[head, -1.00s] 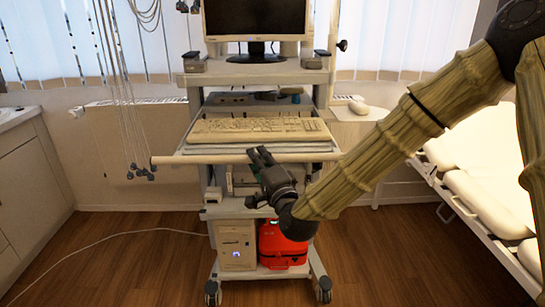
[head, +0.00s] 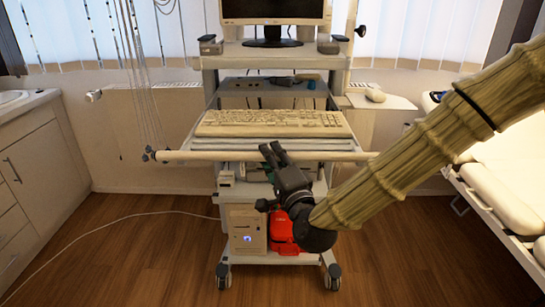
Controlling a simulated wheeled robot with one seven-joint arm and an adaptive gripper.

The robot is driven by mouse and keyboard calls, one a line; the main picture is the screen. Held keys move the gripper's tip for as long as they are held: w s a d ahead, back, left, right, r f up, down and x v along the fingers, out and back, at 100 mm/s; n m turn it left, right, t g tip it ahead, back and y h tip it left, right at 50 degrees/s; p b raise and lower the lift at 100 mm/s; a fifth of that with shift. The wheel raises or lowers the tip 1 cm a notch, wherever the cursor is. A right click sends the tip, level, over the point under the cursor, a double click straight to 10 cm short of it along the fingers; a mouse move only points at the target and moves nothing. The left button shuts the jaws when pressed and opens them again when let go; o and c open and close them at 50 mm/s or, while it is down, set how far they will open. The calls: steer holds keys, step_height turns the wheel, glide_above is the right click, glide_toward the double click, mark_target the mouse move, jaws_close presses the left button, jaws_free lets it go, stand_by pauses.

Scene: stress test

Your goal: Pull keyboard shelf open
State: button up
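The keyboard shelf (head: 215,156) is a pale pull-out tray on a wheeled cart, with a wide front bar. It stands out in front of the cart's uprights. A beige keyboard (head: 272,124) lies on it. My gripper (head: 272,152) is at the front bar, a little right of its middle. Its two dark fingers overlap the bar in the picture. The gap between them is too small to tell whether they grip it. My wrist hides part of the cart below the shelf.
A monitor (head: 272,12) stands on the cart's upper shelf. A white computer (head: 247,230) and a red case (head: 283,232) sit low on the cart. Hanging cables (head: 140,85) are at left, a padded bed (head: 500,195) at right. The floor in front is clear apart from a white cord.

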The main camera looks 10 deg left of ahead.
steer(key=shift+o, duration=1)
steer(key=v, duration=1.2)
steer(key=shift+w+f, duration=0.1)
